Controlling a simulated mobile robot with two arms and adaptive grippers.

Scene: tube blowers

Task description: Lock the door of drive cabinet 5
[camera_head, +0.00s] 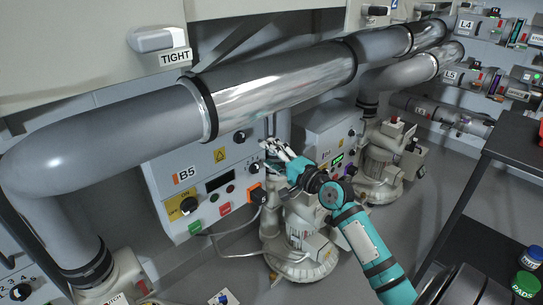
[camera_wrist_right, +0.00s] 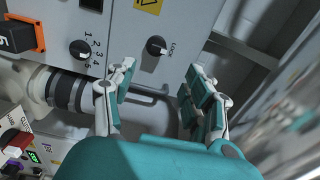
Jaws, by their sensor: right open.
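Drive cabinet 5 is the grey cabinet marked B5 (camera_head: 163,190) in the head view, left of centre under the big pipe. Its door appears closed. A black lock knob (camera_head: 239,136) sits at the upper right of its front. In the right wrist view the knob (camera_wrist_right: 155,45) has the label LOCK beside it, with a pale mark on its right side. My right gripper (camera_head: 268,152) is open and empty, right of the cabinet front. In the right wrist view its fingers (camera_wrist_right: 160,75) are spread below the knob, apart from it. My left gripper is not in view.
The thick pipe (camera_head: 270,85) runs just above the cabinet. A pale pump (camera_head: 300,245) stands below my right arm. A dark table (camera_head: 515,140) is at the right.

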